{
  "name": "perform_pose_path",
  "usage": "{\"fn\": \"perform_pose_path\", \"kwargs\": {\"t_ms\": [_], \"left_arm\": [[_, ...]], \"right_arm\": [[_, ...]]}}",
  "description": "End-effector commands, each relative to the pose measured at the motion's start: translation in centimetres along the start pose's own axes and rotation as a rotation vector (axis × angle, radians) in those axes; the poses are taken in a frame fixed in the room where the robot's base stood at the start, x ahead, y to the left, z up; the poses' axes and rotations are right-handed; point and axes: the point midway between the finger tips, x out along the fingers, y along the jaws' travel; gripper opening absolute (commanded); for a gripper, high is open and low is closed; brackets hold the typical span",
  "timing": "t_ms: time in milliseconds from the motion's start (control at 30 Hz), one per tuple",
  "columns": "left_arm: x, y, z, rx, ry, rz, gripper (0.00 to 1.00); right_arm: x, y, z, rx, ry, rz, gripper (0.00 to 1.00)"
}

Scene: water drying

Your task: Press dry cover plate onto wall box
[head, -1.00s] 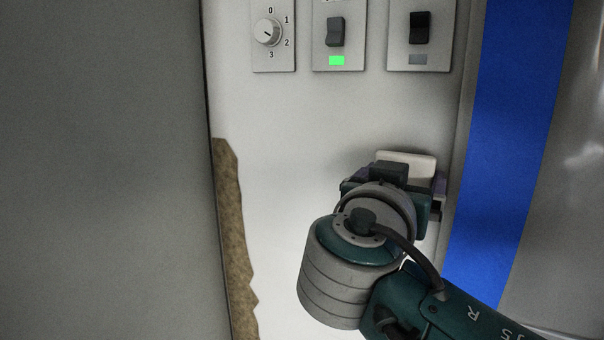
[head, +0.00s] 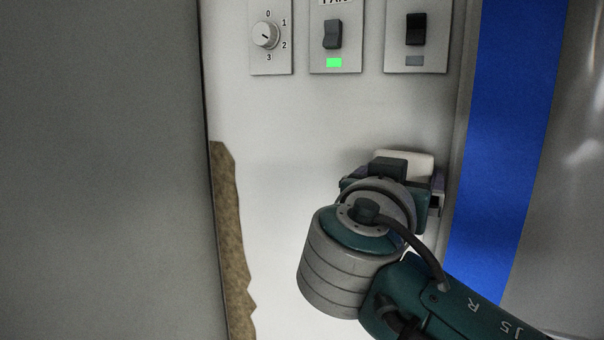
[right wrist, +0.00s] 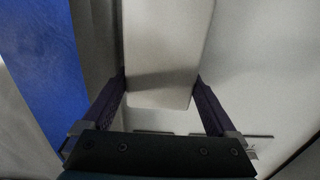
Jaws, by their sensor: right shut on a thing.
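The pale cover plate (head: 408,160) shows only its upper part in the head view, against the white wall panel near its right edge. In the right wrist view the plate (right wrist: 165,55) is a smooth cream rectangle between the two purple fingers. My right gripper (head: 396,178) is shut on the plate by its sides; its fingers also show in the right wrist view (right wrist: 160,92). The gripper and wrist hide the lower part of the plate in the head view. I cannot make out the wall box or whether the plate touches it. My left gripper is not in view.
Above are a rotary dial (head: 266,36), a switch with a green light (head: 333,40) and a dark switch (head: 416,32). A blue strip (head: 512,130) runs along the right. A brown ragged patch (head: 230,230) marks the left edge. The panel's middle is clear.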

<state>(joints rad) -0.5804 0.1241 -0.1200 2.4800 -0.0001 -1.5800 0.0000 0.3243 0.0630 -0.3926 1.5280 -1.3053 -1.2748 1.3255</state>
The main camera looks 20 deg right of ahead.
Motion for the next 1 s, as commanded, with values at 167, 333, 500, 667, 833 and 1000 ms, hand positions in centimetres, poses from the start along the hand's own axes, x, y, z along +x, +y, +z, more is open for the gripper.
{"fn": "perform_pose_path", "kwargs": {"t_ms": [167, 333, 500, 667, 833, 1000], "left_arm": [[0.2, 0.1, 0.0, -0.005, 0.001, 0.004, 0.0], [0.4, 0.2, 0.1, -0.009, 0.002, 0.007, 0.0], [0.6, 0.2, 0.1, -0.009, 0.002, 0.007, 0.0], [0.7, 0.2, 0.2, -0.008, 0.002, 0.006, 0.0], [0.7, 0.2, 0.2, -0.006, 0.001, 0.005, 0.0], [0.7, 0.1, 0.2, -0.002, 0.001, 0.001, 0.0]], "right_arm": [[0.3, 0.0, 0.0, -0.001, 0.001, 0.001, 0.38], [0.6, 0.0, 0.0, -0.001, 0.001, 0.001, 0.38], [0.8, 0.0, 0.0, -0.001, 0.002, 0.001, 0.38], [1.0, 0.0, 0.0, 0.0, 0.002, 0.0, 0.38], [1.1, 0.0, -0.1, 0.0, 0.001, 0.0, 0.38], [1.1, 0.0, -0.1, 0.0, 0.001, 0.0, 0.38]]}}
